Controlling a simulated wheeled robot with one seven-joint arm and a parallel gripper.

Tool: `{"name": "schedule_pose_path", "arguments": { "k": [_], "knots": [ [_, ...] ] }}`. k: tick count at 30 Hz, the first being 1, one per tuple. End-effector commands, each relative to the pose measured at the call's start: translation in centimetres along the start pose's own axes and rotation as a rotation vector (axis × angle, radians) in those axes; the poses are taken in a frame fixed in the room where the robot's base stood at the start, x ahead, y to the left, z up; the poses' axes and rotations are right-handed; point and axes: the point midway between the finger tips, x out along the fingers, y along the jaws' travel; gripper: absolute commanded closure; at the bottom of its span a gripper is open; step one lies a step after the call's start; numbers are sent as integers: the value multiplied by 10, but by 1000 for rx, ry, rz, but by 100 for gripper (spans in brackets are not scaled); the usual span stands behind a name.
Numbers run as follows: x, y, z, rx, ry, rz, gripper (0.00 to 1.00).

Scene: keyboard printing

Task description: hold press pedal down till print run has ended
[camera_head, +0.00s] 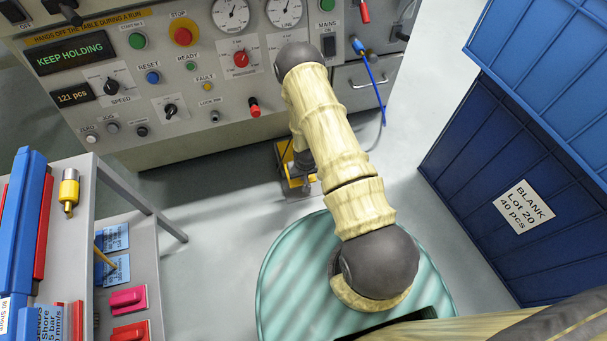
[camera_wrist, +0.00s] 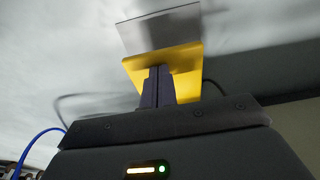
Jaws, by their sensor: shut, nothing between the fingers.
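The press pedal, a yellow foot pedal (camera_head: 284,170), stands on the floor at the base of the machine, mostly behind my arm in the head view. In the wrist view its yellow body (camera_wrist: 187,84) and a grey plate (camera_wrist: 160,28) show beyond my fingers. My gripper (camera_wrist: 158,72) is shut with nothing between its fingers, and its tips overlap the pedal in the picture. Whether the tips press on it is hard to tell. In the head view my gripper (camera_head: 303,178) reaches down at the pedal. The display (camera_head: 70,53) reads "KEEP HOLDING" and the counter (camera_head: 74,95) reads "121 pcs".
The machine panel (camera_head: 190,100) with buttons, knobs and gauges rises behind the pedal. A blue cable (camera_head: 380,90) hangs to its right. Blue crates (camera_head: 470,180) stand at the right, and a grey shelf cart (camera_head: 95,200) with tools at the left. Open floor (camera_head: 215,215) lies between.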

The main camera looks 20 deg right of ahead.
Motion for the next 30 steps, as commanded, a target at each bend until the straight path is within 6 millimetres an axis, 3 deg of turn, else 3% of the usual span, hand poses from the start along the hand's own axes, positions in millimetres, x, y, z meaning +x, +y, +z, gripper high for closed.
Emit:
{"name": "schedule_pose_path", "arguments": {
  "k": [5, 11, 20, 30],
  "knots": [
    [4, 0, 6, 0, -13, 0, 100],
    [-10, 0, 4, -1, -12, 0, 100],
    [-49, 0, -5, 1, -3, 0, 100],
    [-116, 0, 14, 0, 0, 0, 100]
  ]
}}
